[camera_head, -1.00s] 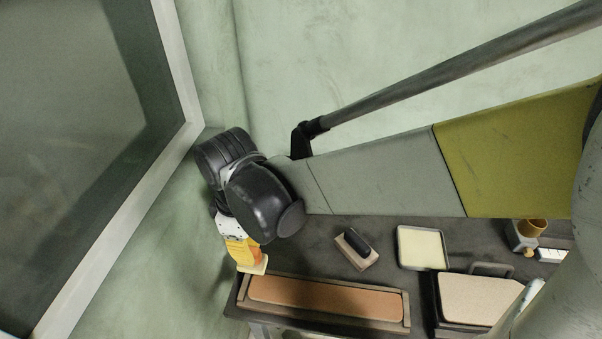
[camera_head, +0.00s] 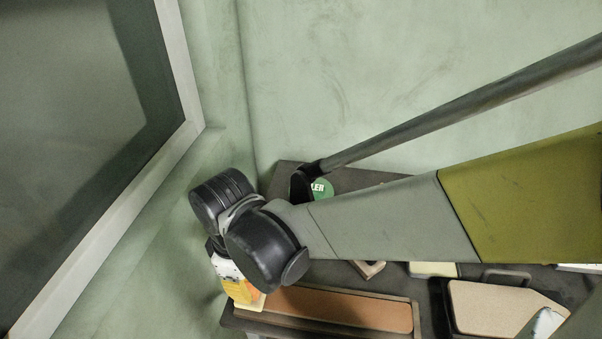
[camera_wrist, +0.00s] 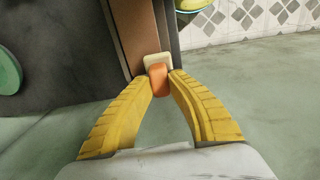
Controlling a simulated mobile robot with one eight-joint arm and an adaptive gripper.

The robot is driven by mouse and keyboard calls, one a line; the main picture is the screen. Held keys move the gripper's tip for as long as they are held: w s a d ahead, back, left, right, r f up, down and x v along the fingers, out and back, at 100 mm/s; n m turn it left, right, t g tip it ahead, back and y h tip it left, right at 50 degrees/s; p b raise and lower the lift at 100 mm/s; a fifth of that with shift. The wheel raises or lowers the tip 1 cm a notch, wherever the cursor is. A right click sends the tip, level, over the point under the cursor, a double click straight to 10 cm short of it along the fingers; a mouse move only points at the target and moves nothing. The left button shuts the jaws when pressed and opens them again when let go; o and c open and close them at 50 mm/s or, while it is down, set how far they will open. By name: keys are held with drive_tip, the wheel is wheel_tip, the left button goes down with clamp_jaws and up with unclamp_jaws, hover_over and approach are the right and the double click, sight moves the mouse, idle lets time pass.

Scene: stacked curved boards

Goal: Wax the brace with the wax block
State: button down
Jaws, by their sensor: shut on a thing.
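The long orange-brown board (camera_head: 340,308), which I take for the brace, lies in a dark wooden frame on the bench in the head view. Its end also shows in the wrist view (camera_wrist: 132,35). My gripper (camera_wrist: 158,82) has its yellow fingers shut on an orange grip with a cream block (camera_wrist: 157,60) at its far end, which I take for the wax block. In the head view my gripper (camera_head: 247,294) hangs at the left end of the frame, with the cream block (camera_head: 252,303) low beside it. I cannot tell whether the block touches the board.
A beige pad in a black case (camera_head: 495,308) lies right of the frame. A cream tray (camera_head: 433,269) and a wooden block (camera_head: 369,269) are partly hidden behind my arm. A green round item (camera_head: 322,188) sits at the back. A wall (camera_head: 215,180) stands close at the left.

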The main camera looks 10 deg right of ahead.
drive_tip(key=shift+f+b, duration=0.5)
drive_tip(key=shift+f, duration=0.1)
idle(0.4)
drive_tip(key=shift+s+d+r+p, duration=0.1)
drive_tip(key=shift+s+d+p, duration=0.2)
drive_tip(key=shift+d, duration=0.75)
drive_tip(key=shift+s+d+r+p, duration=0.15)
drive_tip(key=shift+s+d, duration=0.25)
drive_tip(key=shift+d, duration=0.6)
drive_tip(key=shift+d+f, duration=0.1)
drive_tip(key=shift+s+d+f, duration=0.1)
drive_tip(key=shift+s+d, duration=0.2)
drive_tip(key=shift+d, duration=0.4)
drive_tip(key=shift+s+d, duration=0.25)
drive_tip(key=shift+d, duration=0.45)
drive_tip(key=shift+s+d+f, duration=0.1)
drive_tip(key=shift+s+d, duration=0.2)
drive_tip(key=shift+d, duration=0.4)
drive_tip(key=shift+w, duration=0.1)
